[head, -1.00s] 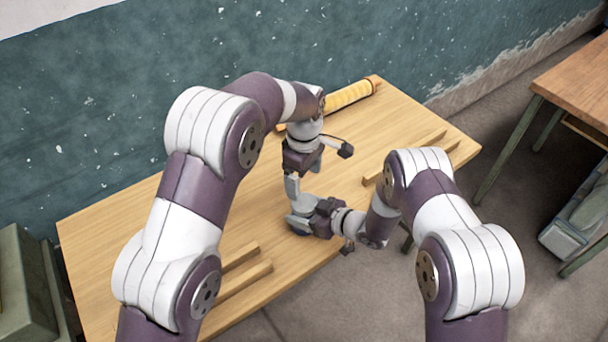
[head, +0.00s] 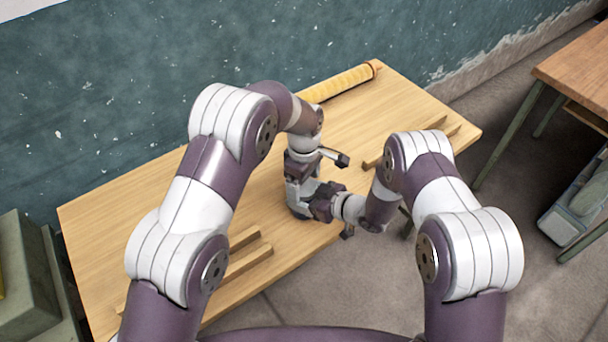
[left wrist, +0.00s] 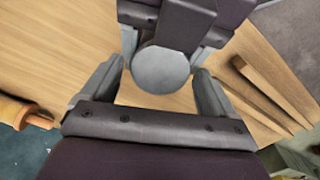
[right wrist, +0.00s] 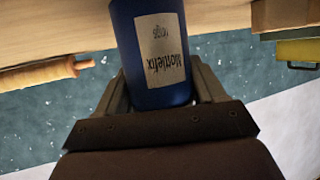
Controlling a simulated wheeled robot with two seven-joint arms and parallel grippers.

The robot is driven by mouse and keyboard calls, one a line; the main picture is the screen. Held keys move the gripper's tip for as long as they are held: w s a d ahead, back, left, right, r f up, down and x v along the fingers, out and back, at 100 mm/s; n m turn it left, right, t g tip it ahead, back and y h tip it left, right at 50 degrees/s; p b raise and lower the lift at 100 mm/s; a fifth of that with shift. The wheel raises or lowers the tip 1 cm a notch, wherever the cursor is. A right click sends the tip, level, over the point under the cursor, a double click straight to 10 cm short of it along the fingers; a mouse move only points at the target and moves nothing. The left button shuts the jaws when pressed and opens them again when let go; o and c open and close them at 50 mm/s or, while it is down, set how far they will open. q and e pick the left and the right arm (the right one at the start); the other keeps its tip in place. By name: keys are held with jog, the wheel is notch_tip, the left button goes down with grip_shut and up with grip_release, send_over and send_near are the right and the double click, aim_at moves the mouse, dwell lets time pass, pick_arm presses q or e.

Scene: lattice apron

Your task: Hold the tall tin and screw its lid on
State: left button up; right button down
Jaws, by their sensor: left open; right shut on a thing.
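The tall tin (right wrist: 165,98) is blue with a pale label, seen in the right wrist view. My right gripper (right wrist: 160,78) is shut around its body. In the left wrist view a flat grey disc, the lid (left wrist: 160,68), shows from above between the fingers of my left gripper (left wrist: 160,82). The left fingers are open, one on each side, with a gap to the lid. In the head view my left gripper (head: 299,190) points down just above my right gripper (head: 310,208), and the tin is mostly hidden there. I cannot tell how the lid sits on the tin.
The wooden table (head: 130,215) is largely clear on the left. A yellow roller (head: 342,84) lies at the back. Wooden strips lie at the front left (head: 247,262) and the right (head: 435,132). A teal wall (head: 130,100) stands behind.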

pick_arm(q)
jog(key=c, duration=0.9)
jog(key=o, duration=1)
jog(key=shift+o, duration=0.3)
jog(key=shift+r, duration=2.3)
jog(key=shift+o, duration=0.3)
